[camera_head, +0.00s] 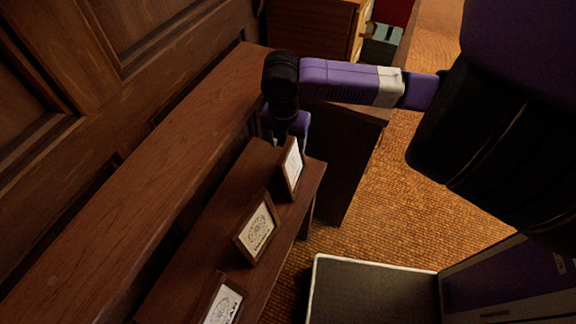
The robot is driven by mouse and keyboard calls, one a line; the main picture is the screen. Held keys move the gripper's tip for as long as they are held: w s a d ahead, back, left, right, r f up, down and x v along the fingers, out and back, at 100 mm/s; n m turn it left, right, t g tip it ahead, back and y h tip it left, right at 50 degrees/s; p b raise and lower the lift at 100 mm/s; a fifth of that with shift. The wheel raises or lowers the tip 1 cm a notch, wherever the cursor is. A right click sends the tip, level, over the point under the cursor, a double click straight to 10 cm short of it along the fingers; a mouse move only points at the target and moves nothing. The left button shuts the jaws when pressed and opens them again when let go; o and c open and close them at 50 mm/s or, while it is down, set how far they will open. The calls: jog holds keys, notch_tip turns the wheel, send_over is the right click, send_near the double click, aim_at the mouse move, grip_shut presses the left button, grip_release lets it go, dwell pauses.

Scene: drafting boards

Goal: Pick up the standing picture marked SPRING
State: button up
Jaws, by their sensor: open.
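Three small wooden-framed pictures stand on a narrow brown shelf (185,275). The far picture (292,168) is seen at a steep angle. The middle picture (257,229) faces right and leans back, with a round drawing and small lettering. The near picture (222,305) is cut off by the bottom edge and shows larger dark letters. I cannot read SPRING on any of them. My gripper (287,130) is open, pointing down at the shelf's far end, just beyond the far picture. Its fingertips are mostly hidden, and I cannot tell whether it touches that picture.
A long brown ledge (170,165) runs along the panelled wall on the left. A brown cabinet (310,25) stands at the back, with a dark wooden panel (345,150) right of my gripper. Woven orange floor (400,200) lies open at the right.

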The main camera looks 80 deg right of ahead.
aim_at(291, 166)
jog(key=shift+s+d+f+p, duration=0.15)
jog(key=shift+f+p, duration=0.1)
jog(key=shift+f, duration=0.9)
jog(key=shift+w+d+f+p, duration=0.15)
jog(key=shift+f+p, duration=0.15)
jog(key=shift+f, duration=0.8)
jog(key=shift+s+d+f+p, duration=0.15)
jog(key=shift+f+p, duration=0.1)
jog(key=shift+f, duration=0.9)
grip_shut()
